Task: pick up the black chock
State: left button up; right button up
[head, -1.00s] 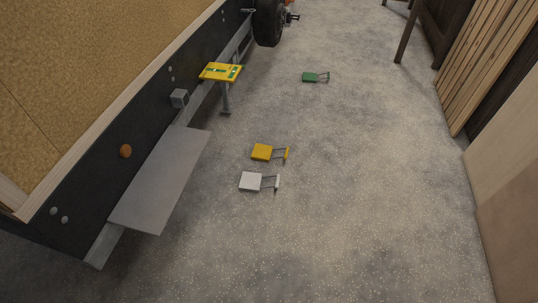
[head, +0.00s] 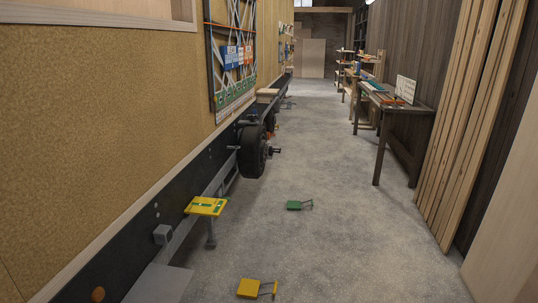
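I cannot make out a black chock in the head view. On the floor lie a yellow block with a wire handle (head: 248,288) near the bottom and a green block with a wire handle (head: 294,205) farther off. A black wheel (head: 252,151) stands under the trailer (head: 110,120) on the left. Small items lie along the trailer's base far down the aisle, too small to tell. Neither of my grippers is in view.
A yellow plate (head: 206,206) on a support sticks out from the trailer's side. A grey step (head: 160,284) is at bottom left. A dark table (head: 397,103) and leaning planks (head: 462,125) line the right. The concrete aisle (head: 345,240) between is mostly clear.

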aim_at(271, 151)
jog(key=i+l+z, duration=0.4)
jog(key=i+z, duration=0.2)
jog(key=i, duration=0.2)
jog(key=i+z, duration=0.3)
jog(key=i+u, duration=0.1)
jog(key=i, duration=0.4)
jog(key=i+l, duration=0.15)
jog(key=i, duration=0.35)
jog(key=i+u, duration=0.15)
jog(key=i, duration=0.3)
jog(key=i+l, duration=0.2)
jog(key=i, duration=0.3)
jog(key=i+j, duration=0.2)
jog(key=i, duration=0.85)
jog(key=i+j+u, duration=0.15)
jog(key=i, duration=0.85)
jog(key=i+l, duration=0.15)
jog(key=i, duration=0.55)
jog(key=i+l, duration=0.1)
jog(key=i, duration=0.55)
jog(key=i+l, duration=0.15)
jog(key=i, duration=0.55)
jog(key=u, duration=0.05)
